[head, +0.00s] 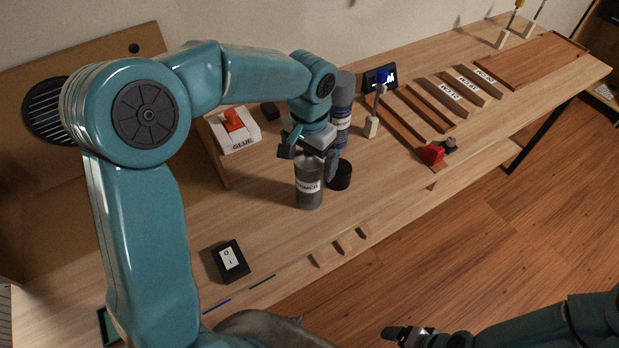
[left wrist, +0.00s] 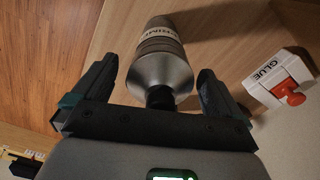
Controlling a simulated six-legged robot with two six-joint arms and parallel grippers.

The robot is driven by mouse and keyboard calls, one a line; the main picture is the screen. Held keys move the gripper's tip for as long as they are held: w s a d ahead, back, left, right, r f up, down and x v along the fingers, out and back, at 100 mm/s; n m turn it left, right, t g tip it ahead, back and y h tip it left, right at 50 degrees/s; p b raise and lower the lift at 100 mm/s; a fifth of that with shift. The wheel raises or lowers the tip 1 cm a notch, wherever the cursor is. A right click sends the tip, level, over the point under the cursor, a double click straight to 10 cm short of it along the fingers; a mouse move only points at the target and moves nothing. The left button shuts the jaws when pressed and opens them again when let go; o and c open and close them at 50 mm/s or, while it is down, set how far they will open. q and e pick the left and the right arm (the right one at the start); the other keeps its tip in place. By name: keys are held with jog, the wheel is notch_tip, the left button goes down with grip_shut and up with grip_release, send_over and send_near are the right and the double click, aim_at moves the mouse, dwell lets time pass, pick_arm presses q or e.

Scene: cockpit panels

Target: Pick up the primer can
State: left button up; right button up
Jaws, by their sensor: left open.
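The primer can (head: 308,187) is a grey cylinder with a white label, standing upright on the wooden bench. In the left wrist view the primer can (left wrist: 163,62) shows its silver cone top and black nozzle, lying between the two fingers with a gap on each side. My left gripper (head: 309,157) is open directly above the can and hides its top in the head view. My right gripper (head: 405,334) is low at the bottom right, away from the bench top; its jaws are too small and dark to read.
A white glue box (head: 236,136) with a red top stands left of the can. A tall grey-blue can (head: 343,105) and a black round piece (head: 341,176) are close behind and right. A switch box (head: 230,260) and small wooden blocks (head: 338,246) lie nearer the front edge.

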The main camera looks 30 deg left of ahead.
pick_arm(q)
jog(key=shift+f, duration=0.25)
jog(key=shift+s+r, duration=0.1)
grip_shut()
